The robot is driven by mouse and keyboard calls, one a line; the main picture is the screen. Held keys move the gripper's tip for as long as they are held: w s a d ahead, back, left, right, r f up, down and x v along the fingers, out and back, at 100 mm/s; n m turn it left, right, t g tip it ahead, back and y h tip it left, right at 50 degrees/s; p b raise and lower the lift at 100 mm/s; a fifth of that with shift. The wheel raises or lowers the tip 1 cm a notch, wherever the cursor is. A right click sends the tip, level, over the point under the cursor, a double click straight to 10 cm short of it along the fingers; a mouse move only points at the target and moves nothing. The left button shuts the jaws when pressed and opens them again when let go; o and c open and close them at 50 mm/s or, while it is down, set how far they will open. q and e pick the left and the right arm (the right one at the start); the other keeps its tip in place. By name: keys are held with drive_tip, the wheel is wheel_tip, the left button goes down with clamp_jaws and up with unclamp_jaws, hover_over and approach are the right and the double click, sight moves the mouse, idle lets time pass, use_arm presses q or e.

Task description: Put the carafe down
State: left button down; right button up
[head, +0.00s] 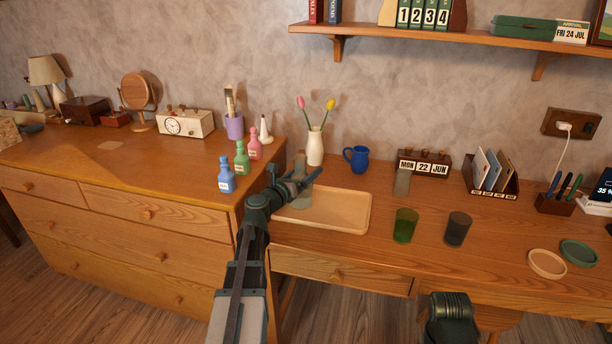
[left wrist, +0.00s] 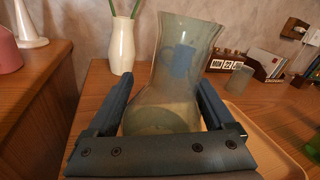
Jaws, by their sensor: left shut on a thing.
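The carafe (head: 301,198) is smoky, see-through glass with a wide belly and a flared neck. It is upright in my left gripper (head: 297,186), over the back left part of the beige tray (head: 352,224). In the left wrist view the carafe (left wrist: 176,75) stands between the two fingers, which are shut on it around the belly. I cannot tell whether its base touches the tray, as the gripper hides part of it.
A white vase (head: 315,148) with tulips and a blue jug (head: 356,158) stand behind the tray. A green glass (head: 405,226) and a dark glass (head: 457,229) stand to its right. Small bottles (head: 227,175) line the dresser edge at left. The tray's front and right are bare.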

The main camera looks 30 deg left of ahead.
use_arm(q)
drive_tip(key=shift+f, duration=0.15)
unclamp_jaws()
drive_tip(key=shift+r, duration=0.25)
drive_tip(key=s, duration=0.8)
drive_tip(key=s+a, duration=0.1)
drive_tip(key=s, duration=0.3)
drive_tip(key=shift+s+f, duration=0.1)
